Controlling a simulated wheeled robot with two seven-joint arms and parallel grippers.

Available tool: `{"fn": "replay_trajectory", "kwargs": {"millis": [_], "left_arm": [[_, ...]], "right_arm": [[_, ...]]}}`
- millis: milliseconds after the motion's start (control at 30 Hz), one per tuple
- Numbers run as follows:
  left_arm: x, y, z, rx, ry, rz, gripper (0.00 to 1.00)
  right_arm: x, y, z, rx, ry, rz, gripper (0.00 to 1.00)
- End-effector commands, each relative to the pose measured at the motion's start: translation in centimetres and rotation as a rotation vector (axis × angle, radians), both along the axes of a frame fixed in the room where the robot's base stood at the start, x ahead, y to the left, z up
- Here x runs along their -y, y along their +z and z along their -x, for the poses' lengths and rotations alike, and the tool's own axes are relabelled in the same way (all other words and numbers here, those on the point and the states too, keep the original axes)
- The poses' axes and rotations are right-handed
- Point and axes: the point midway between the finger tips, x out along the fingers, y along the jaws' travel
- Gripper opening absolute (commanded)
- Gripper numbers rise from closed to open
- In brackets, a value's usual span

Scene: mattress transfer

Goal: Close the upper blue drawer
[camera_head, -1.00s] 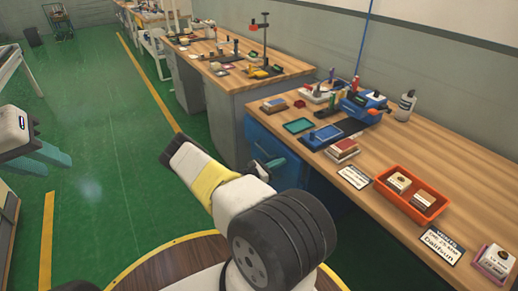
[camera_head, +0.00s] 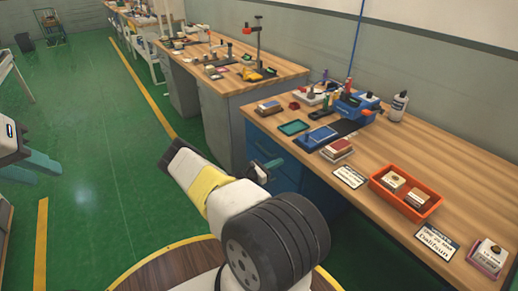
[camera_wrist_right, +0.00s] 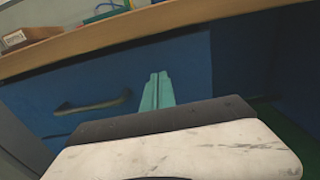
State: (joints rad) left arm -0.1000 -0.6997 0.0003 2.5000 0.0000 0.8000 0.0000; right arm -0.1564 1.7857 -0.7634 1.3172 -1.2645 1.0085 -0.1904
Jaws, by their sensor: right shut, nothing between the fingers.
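The upper blue drawer (camera_head: 262,143) is under the near workbench's top, partly hidden by my right arm in the head view. In the right wrist view its blue front (camera_wrist_right: 40,95) with a dark handle (camera_wrist_right: 93,104) sits close below the wooden edge. I cannot tell whether a small gap is left. My right gripper (camera_head: 270,164) is shut and empty. Its teal fingers (camera_wrist_right: 157,90) are together in front of the drawer front, right of the handle; contact is unclear. My left gripper (camera_head: 28,168) is open and empty at the left edge, far from the drawer.
The workbench top (camera_head: 455,185) holds an orange bin (camera_head: 406,193) with boxes, a green tray (camera_head: 293,127), a blue device (camera_head: 357,104) and a white bottle (camera_head: 398,105). Another bench (camera_head: 250,83) stands behind. Green floor (camera_head: 100,130) is clear to the left.

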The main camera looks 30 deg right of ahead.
Motion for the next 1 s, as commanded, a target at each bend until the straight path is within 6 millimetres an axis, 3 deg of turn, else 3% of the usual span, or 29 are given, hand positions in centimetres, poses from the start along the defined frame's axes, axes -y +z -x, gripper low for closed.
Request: {"fn": "replay_trajectory", "kwargs": {"millis": [200, 433, 800, 1000], "left_arm": [[0.0, 0.0, 0.0, 0.0, 0.0, 0.0, 0.29], [0.0, 0.0, 0.0, 0.0, 0.0, 0.0, 0.29], [0.0, 0.0, 0.0, 0.0, 0.0, 0.0, 0.29], [0.0, 0.0, 0.0, 0.0, 0.0, 0.0, 0.29]], "right_arm": [[-5.3, 0.0, 0.2, 0.0, 0.002, 0.0, 0.0], [-9.3, -0.1, 0.6, 0.0, 0.0, -0.001, 0.0], [-10.7, 0.2, 0.8, 0.007, -0.01, -0.006, 0.0], [-11.0, 3.6, 1.1, 0.12, -0.135, -0.105, 0.0]]}}
